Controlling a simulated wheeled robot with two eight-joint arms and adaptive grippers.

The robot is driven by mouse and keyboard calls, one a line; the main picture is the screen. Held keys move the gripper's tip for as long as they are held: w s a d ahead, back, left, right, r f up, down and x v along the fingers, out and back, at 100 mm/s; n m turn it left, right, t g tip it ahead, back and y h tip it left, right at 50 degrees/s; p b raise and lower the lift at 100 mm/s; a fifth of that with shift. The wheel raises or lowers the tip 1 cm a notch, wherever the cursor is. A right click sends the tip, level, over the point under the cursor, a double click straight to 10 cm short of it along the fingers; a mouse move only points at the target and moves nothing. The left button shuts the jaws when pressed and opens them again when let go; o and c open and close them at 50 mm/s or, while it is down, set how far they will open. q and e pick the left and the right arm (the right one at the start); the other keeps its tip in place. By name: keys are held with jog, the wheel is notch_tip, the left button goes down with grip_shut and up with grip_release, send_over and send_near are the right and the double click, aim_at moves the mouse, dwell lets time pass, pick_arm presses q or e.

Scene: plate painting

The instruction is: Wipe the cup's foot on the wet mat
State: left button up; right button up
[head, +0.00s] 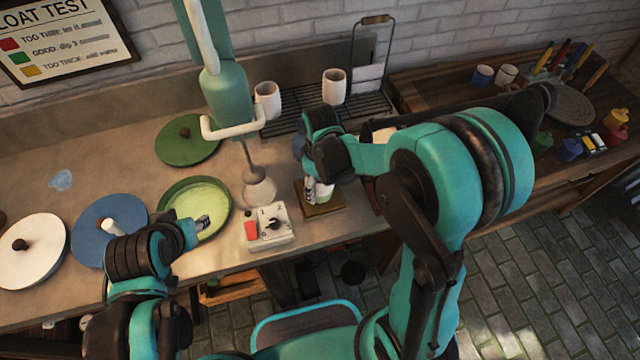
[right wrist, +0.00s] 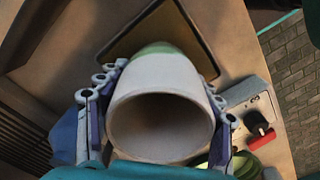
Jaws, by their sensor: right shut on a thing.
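My right gripper (head: 312,184) is shut around a white cup (head: 325,190). The right wrist view shows the cup (right wrist: 162,95) between both fingers, its open mouth facing the camera and its green-glazed end pointing away. The wet mat (head: 332,209), a brown square with a dark rim, lies on the counter under the cup; it also shows beyond the cup in the right wrist view (right wrist: 200,48). The foot is hidden, so I cannot tell whether it touches the mat.
A control box (head: 270,228) with a red button and black knob stands left of the mat. A mixer (head: 225,95) stands behind the glaze basin (head: 165,198). Two white cups (head: 334,86) stand on a dark rack (head: 375,105).

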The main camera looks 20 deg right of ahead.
jog(key=shift+f, duration=0.25)
jog(key=shift+d+r, duration=0.15)
jog(key=shift+d, duration=0.7)
jog(key=shift+a, duration=0.1)
jog(key=shift+s+a+b, duration=0.1)
jog(key=shift+a+b, duration=0.25)
jog(key=shift+a, duration=1.2)
jog(key=shift+d, duration=0.1)
jog(key=shift+d, duration=1.5)
